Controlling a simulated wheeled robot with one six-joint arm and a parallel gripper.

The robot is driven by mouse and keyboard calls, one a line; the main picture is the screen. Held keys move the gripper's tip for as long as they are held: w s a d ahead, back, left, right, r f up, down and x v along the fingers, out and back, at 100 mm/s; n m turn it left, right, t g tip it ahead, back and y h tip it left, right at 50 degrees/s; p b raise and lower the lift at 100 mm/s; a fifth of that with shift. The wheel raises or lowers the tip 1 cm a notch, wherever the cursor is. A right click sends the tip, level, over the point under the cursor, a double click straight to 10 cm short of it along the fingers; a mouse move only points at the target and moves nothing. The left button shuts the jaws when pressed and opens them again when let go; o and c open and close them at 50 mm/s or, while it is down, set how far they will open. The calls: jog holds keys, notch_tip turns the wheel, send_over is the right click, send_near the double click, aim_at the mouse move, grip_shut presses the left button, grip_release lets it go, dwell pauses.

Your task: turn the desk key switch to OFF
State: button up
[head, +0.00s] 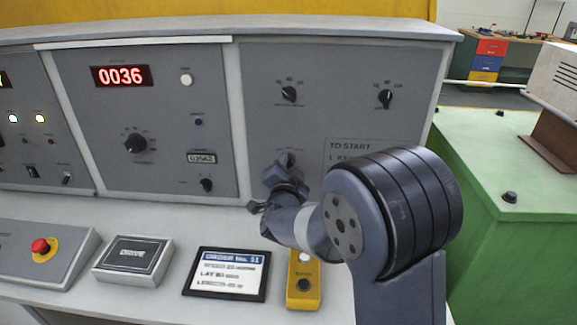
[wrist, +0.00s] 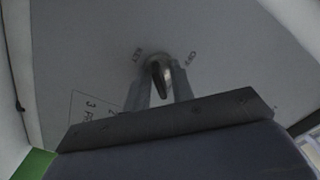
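The desk key switch (wrist: 158,72) shows in the wrist view as a round metal barrel with a dark narrow key pointing towards me. I see a gap beside the key's narrow end, but contact farther in cannot be told. In the head view my gripper (head: 272,180) is up against the lower part of the right grey panel (head: 340,115) and hides the switch.
Two black selector knobs (head: 289,94) (head: 386,98) sit above on the same panel. A TO START notice (head: 355,150) is to the right. Below are an order display (head: 227,274), a yellow button box (head: 303,280) and a red emergency button (head: 40,246).

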grip_shut()
jog(key=shift+n, duration=0.4)
jog(key=n, duration=0.3)
jog(key=shift+n, duration=0.3)
jog(key=n+p, duration=0.1)
jog(key=n, duration=0.3)
jog(key=shift+n, duration=0.3)
jog(key=n+p, duration=0.2)
jog(key=n, duration=0.2)
jog(key=shift+n, duration=0.3)
jog(key=shift+n+p, duration=0.7)
jog(key=shift+n, duration=1.5)
jog(key=shift+f, duration=0.1)
jog(key=shift+o, duration=2)
grip_release()
